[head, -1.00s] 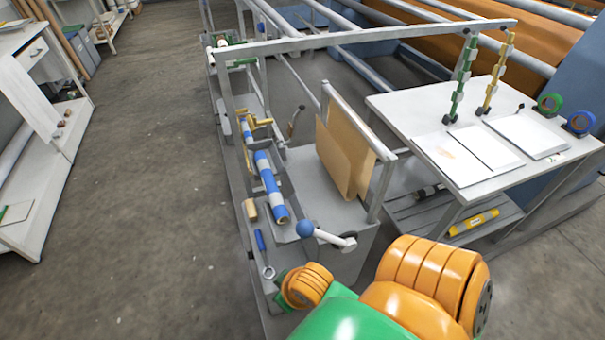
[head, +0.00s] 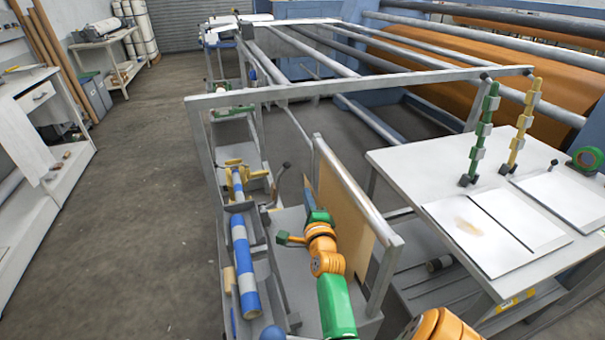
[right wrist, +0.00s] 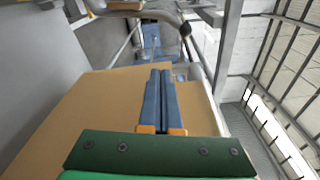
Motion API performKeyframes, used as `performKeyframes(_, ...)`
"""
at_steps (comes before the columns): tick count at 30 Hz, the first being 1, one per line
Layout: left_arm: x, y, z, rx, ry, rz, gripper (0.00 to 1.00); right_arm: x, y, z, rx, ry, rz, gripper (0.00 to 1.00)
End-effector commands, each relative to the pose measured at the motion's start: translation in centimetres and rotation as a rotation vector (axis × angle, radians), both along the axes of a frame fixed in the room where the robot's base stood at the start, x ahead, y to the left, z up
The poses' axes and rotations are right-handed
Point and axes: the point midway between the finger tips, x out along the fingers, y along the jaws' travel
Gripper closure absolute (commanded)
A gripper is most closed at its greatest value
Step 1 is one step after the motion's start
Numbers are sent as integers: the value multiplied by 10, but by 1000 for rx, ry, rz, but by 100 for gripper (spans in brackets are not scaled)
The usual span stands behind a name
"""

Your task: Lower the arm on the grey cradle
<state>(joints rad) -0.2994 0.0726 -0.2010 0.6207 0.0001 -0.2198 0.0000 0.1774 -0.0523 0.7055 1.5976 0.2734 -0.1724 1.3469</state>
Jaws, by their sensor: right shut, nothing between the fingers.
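A grey cradle (head: 256,262) runs along the left side of the near bench, with a blue-and-white roll (head: 243,265) lying in it. A thin curved grey arm with a dark knob (head: 286,166) stands raised beside the cradle. A curved grey bar with a dark knob (right wrist: 186,29) shows at the top of the right wrist view, ahead of my fingers. My right gripper (head: 308,188) is to the right of the raised arm and apart from it. Its blue-grey fingers (right wrist: 158,75) are shut and empty. My left gripper is out of view.
An upright tan board (head: 345,205) in a grey frame stands just right of my right gripper. A grey crossbar (head: 350,86) spans beyond it. A blue ball knob (head: 272,333) is at the bottom edge. A white table (head: 405,180) stands right; open floor (head: 130,220) lies left.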

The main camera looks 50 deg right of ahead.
Motion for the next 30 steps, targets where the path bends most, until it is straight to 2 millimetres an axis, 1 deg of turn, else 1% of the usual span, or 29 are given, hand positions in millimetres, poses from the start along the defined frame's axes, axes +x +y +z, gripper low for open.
performKeyframes(1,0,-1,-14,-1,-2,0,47,0,0,-13,2,-3,0,100)
performKeyframes(5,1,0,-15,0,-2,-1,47,2,-1,-15,2,-5,-1,100)
performKeyframes(8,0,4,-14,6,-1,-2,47,12,-8,-13,1,-5,0,100)
performKeyframes(14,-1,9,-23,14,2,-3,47,45,-34,-16,0,-4,-1,100)
performKeyframes(17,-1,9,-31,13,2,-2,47,62,-48,-18,-1,-4,-2,100)
performKeyframes(18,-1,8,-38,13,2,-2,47,70,-52,-20,-2,-5,0,100)
performKeyframes(20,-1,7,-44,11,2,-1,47,79,-60,-21,-1,-5,-1,100)
performKeyframes(21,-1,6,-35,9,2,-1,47,83,-57,-13,2,-6,0,100)
performKeyframes(22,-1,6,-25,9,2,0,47,85,-49,-7,5,-5,1,100)
performKeyframes(24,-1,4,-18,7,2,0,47,88,-38,-5,3,-5,1,100)
performKeyframes(27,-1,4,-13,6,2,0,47,91,-28,-5,3,-3,1,100)
performKeyframes(30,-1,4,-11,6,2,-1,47,92,-23,-6,1,-2,1,100)
